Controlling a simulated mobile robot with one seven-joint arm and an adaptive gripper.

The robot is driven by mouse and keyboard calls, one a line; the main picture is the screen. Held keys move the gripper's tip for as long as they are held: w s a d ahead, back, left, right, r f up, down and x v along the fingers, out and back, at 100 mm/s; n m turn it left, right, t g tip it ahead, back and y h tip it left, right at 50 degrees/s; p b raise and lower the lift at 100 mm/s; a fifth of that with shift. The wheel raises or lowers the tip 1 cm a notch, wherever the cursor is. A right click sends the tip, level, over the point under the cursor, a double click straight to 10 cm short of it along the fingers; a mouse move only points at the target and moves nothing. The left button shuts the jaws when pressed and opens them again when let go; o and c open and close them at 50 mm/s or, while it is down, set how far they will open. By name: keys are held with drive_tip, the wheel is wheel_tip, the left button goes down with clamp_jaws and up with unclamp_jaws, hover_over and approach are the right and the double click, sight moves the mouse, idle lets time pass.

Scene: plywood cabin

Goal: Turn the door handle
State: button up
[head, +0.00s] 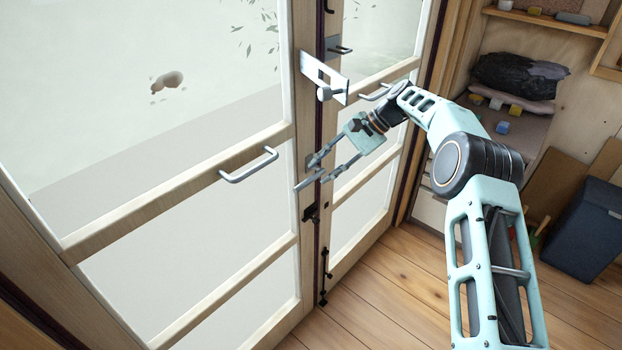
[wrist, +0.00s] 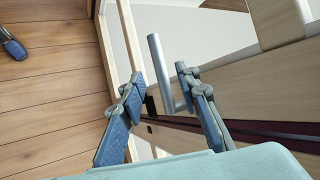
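A silver lever handle (head: 308,181) sits low on the meeting edge of the glazed wooden double door (head: 170,203). My gripper (head: 322,166) is at this handle, with its fingers spread. Contact with the left finger cannot be told. The handle looks unturned or nearly so; its exact angle is unclear.
Pull handles sit on the left leaf (head: 249,165) and right leaf (head: 376,92). A dark blue bin (head: 585,230) and shelves stand at the right. The wooden floor (head: 375,300) before the door is clear.

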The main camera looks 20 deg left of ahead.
drive_tip(key=v, duration=0.5)
drive_tip(key=shift+w, duration=0.1)
